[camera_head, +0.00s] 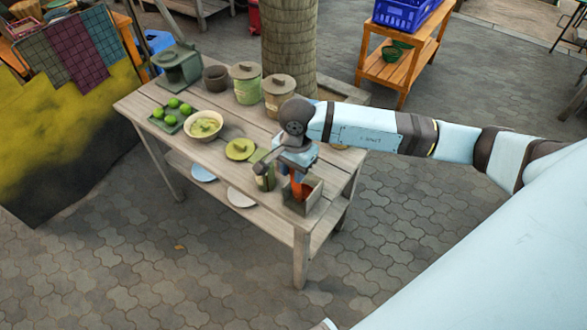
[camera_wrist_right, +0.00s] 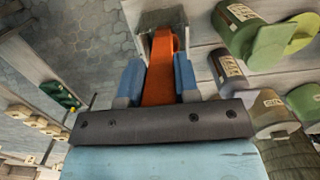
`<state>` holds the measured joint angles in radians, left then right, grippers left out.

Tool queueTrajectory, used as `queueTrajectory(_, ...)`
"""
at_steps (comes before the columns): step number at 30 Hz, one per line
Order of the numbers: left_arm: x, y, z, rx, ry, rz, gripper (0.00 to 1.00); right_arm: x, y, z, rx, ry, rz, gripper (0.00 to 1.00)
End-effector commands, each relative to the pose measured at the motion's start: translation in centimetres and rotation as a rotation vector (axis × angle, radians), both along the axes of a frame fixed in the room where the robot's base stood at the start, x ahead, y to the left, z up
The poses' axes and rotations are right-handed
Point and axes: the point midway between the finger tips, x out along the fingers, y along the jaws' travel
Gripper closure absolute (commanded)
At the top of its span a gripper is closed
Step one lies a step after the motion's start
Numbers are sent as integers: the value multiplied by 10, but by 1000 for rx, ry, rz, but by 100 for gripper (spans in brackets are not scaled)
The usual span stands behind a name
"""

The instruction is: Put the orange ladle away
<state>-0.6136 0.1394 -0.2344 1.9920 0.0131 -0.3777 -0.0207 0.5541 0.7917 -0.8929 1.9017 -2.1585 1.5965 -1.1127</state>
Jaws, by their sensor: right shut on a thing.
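The orange ladle (camera_head: 297,188) is upright at the front right corner of the wooden table (camera_head: 205,165), its lower end inside a small square grey-brown holder (camera_head: 313,198). My right gripper (camera_head: 297,172) is above the holder, shut on the ladle. In the right wrist view the orange ladle (camera_wrist_right: 158,75) lies between the two blue fingers of my right gripper (camera_wrist_right: 158,80) and runs into the holder (camera_wrist_right: 150,20). The ladle's lower end is hidden, and I cannot tell whether it touches the bottom. My left gripper is not in view.
A green canister (camera_head: 262,178) stands close left of the holder, near a yellow-green lid (camera_head: 240,149). Farther back are a bowl (camera_head: 204,124), a tray of limes (camera_head: 166,124) and lidded pots (camera_head: 246,85). A tree trunk (camera_head: 290,45) rises behind the table.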

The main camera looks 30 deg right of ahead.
Motion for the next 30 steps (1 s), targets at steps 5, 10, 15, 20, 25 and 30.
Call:
queueTrajectory(5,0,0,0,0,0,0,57,0,0,0,0,0,0,100)
queueTrajectory(10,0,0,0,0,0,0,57,0,0,0,0,0,0,45)
queueTrajectory(15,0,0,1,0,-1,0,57,0,0,0,0,0,0,41)
queueTrajectory(20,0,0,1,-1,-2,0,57,0,0,2,0,-1,0,41)
queueTrajectory(25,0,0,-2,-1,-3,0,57,2,-2,21,0,-4,0,41)
queueTrajectory(30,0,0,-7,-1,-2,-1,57,3,-5,58,-2,-6,1,41)
